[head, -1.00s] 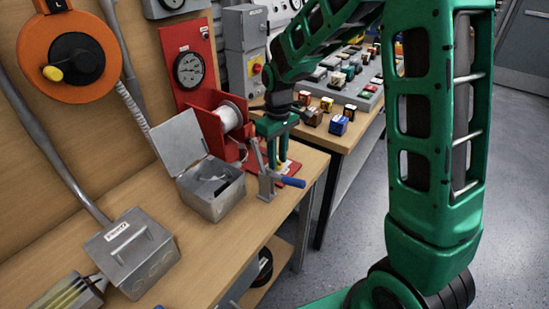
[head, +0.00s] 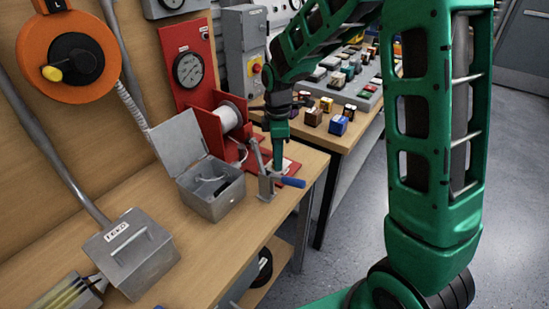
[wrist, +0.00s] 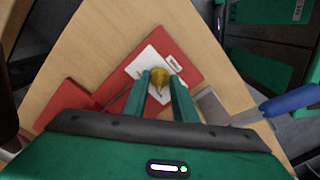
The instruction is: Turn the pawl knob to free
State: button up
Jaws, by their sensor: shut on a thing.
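The pawl knob (wrist: 160,76) is a small yellow knob over a white label plate on a red base (wrist: 188,53). In the wrist view my gripper (wrist: 160,82) has its two green fingers closed around the knob, one on each side. In the head view my gripper (head: 278,163) points straight down at the red base (head: 293,181) near the bench's corner, and the knob is hidden there. The label's small print is too small to read.
A grey lever with a blue handle (head: 292,183) stands close beside my gripper; the handle also shows in the wrist view (wrist: 291,101). An open grey box (head: 212,200) and a red stand with a white spool (head: 231,115) are to the left.

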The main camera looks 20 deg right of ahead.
jog(key=shift+n, duration=0.7)
jog(key=o, duration=1)
jog(key=shift+o, duration=0.2)
notch_tip(320, 180, up, 11)
jog(key=shift+f, duration=0.1)
